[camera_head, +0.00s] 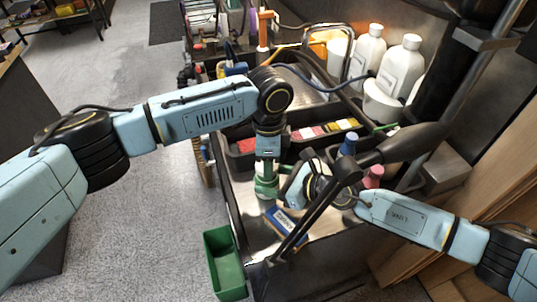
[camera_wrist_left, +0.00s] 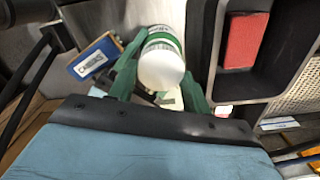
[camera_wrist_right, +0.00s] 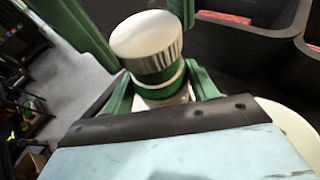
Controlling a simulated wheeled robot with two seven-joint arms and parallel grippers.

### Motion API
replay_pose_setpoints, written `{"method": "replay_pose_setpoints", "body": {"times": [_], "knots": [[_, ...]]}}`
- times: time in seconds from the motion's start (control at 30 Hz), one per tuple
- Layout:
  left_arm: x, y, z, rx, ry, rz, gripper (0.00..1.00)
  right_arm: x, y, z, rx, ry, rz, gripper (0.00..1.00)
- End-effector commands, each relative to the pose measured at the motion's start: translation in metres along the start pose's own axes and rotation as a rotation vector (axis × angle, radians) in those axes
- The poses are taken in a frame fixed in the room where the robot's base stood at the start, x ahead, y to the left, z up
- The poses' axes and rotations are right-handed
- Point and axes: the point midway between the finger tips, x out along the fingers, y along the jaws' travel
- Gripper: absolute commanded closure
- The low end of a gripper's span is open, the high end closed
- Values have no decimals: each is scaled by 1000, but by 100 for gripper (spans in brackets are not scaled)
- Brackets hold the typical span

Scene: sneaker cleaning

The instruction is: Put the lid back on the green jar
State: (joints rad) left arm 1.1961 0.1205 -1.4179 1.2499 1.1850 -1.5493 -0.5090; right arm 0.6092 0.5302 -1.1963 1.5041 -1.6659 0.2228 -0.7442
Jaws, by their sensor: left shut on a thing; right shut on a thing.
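The white lid (camera_wrist_right: 146,34) with a ribbed rim is at the top of the green jar (camera_wrist_right: 158,80) in the right wrist view. I cannot tell whether it is fully seated. The lid also shows in the left wrist view (camera_wrist_left: 161,68), with the jar's green and white label beyond it. My left gripper (camera_head: 266,178) points down from above, its green fingers on either side of the lid. My right gripper (camera_head: 279,187) comes from the right, its fingers shut around the jar (camera_head: 266,188). The contact points are partly hidden in the head view.
A blue and yellow box (camera_head: 285,222) lies on the metal worktop close to the jar. A green bin (camera_head: 225,262) hangs at the front left. Dark trays (camera_head: 240,150) and white bottles (camera_head: 399,66) stand behind. A dark slanted bar crosses in front of my right gripper.

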Motion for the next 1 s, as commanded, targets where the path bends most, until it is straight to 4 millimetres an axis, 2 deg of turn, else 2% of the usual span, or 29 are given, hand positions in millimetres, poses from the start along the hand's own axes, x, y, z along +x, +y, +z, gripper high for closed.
{"method": "replay_pose_setpoints", "body": {"times": [1.0], "knots": [[11, 0, 0, -2, 0, 0, 72, 0, 0, 0, 0, 0, 0, 83]]}}
